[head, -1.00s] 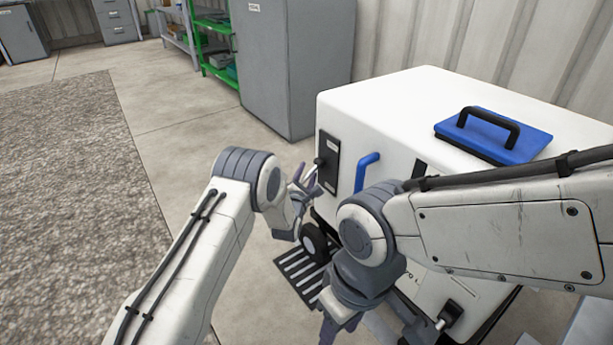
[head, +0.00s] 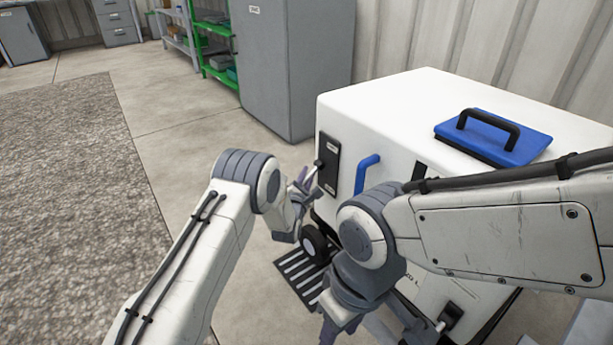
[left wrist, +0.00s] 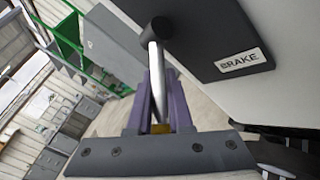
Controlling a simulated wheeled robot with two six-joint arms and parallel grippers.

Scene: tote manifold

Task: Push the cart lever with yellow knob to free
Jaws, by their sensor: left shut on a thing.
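The white cart (head: 400,95) stands right of centre in the head view, with a black panel (head: 328,162) on its left face. In the left wrist view the panel (left wrist: 220,40) carries a label reading BRAKE. A metal lever (left wrist: 157,75) comes out of a dark pivot beside it. Its yellow knob (left wrist: 160,128) shows only in part between the purple fingers. My left gripper (head: 305,180) is at the panel, shut on the lever near its knob. My right gripper (head: 335,330) hangs low in front of the cart; its fingers are mostly hidden.
A blue handle (head: 366,172) stands out from the cart face close to the panel. A blue pad with a black handle (head: 495,135) lies on top. A cart wheel (head: 314,240) is below. A grey cabinet (head: 290,60) stands behind.

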